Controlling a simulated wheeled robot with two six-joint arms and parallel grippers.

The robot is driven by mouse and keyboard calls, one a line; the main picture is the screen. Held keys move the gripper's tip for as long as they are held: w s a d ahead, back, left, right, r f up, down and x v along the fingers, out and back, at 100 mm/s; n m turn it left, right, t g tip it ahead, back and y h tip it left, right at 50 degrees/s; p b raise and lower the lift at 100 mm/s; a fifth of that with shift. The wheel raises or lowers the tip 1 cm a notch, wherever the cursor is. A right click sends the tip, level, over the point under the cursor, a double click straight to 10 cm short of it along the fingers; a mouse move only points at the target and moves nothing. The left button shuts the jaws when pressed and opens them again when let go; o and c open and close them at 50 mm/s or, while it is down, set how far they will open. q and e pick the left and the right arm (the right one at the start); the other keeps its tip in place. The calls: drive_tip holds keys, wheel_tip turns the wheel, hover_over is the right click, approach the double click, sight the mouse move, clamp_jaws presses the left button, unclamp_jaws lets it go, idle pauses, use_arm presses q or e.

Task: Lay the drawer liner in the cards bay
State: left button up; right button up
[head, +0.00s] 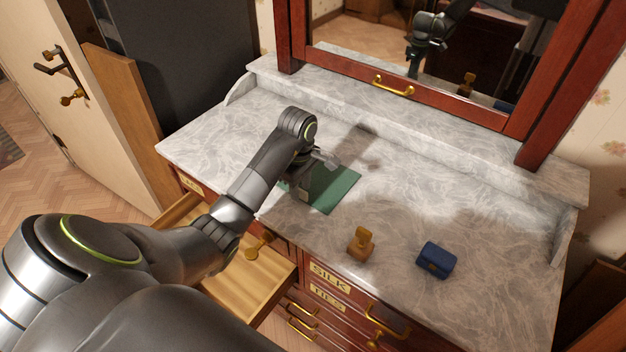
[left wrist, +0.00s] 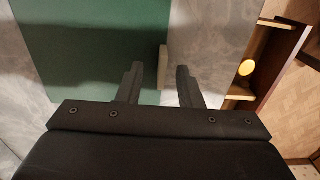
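The drawer liner (head: 338,188) is a flat dark green sheet on the grey marble dresser top, partly hidden by my arm. It fills much of the left wrist view (left wrist: 95,45), with a pale tab (left wrist: 163,58) at its edge. My left gripper (head: 324,162) is over the liner. Its two fingers are apart in the left wrist view (left wrist: 161,85), with the tab showing in line with the gap and nothing clearly gripped. An open, wooden-bottomed drawer (head: 262,283) sticks out below the dresser top. I cannot tell which bay is for cards. My right gripper is not in view.
A brown-and-gold stamp-like object (head: 361,244) and a small dark blue box (head: 436,260) stand on the marble toward the front right. Drawers labelled SILK (head: 329,277) and TIES are shut. A red-framed mirror (head: 393,86) stands behind. The marble's right part is mostly clear.

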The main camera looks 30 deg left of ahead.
use_arm(q)
drive_tip(key=shift+d+r, duration=0.15)
drive_tip(key=shift+s+d+r, duration=0.1)
drive_tip(key=shift+s, duration=0.05)
drive_tip(key=shift+c, duration=1.2)
clamp_jaws()
